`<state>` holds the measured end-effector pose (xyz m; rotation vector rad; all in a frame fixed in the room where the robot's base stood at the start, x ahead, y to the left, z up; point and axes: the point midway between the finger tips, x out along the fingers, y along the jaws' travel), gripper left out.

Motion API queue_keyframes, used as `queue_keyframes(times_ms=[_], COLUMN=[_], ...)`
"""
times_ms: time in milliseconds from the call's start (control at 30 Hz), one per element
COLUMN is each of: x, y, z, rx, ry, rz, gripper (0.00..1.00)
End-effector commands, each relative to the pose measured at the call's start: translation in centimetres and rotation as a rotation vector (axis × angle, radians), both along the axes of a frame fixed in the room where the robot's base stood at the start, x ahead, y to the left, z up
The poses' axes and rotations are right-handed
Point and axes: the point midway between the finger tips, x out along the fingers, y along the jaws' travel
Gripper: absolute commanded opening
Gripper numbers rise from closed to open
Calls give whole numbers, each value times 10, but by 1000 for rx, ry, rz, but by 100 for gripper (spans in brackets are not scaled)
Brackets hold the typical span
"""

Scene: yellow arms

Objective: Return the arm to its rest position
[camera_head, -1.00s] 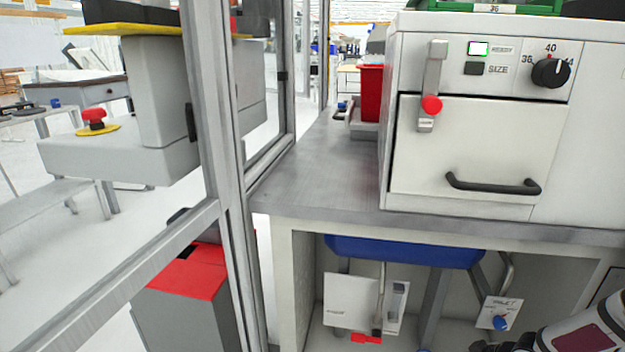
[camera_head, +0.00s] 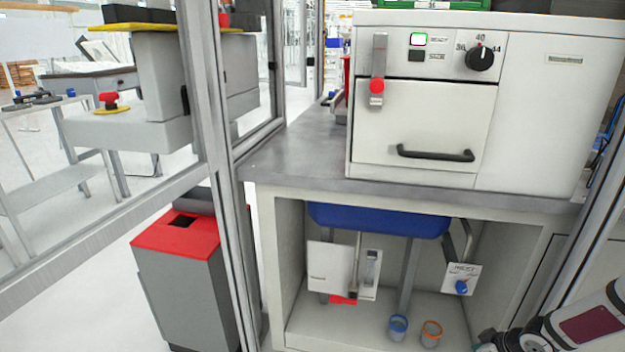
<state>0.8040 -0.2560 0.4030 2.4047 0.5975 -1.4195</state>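Part of my arm (camera_head: 575,328) shows at the lower right corner of the head view, as grey and dark links with a dark red panel. Most of the arm is cut off by the frame's edge. My gripper's fingers cannot be made out, so I cannot see whether it is open, shut or holding anything.
A white machine (camera_head: 425,120) with a drawer handle stands on a grey bench (camera_head: 290,165). Below hang a blue basin (camera_head: 380,219) and white boxes. Two small cups (camera_head: 431,334) stand underneath. A metal frame post (camera_head: 212,150) and a red-topped bin (camera_head: 180,235) are left.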

Motion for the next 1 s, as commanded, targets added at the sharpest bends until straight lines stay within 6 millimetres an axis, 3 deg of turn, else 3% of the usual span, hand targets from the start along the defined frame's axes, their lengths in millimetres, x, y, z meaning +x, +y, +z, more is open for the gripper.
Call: queue_keyframes(times_ms=[267,467,733,1000], x=[3,4,-8,-45], y=[-13,-24,-23,12], z=[37,86,196,303], rx=[-105,-221,-421,-536], ry=[71,141,246,307], rz=[-15,-49,-164,-319], gripper=[66,66,66,66])
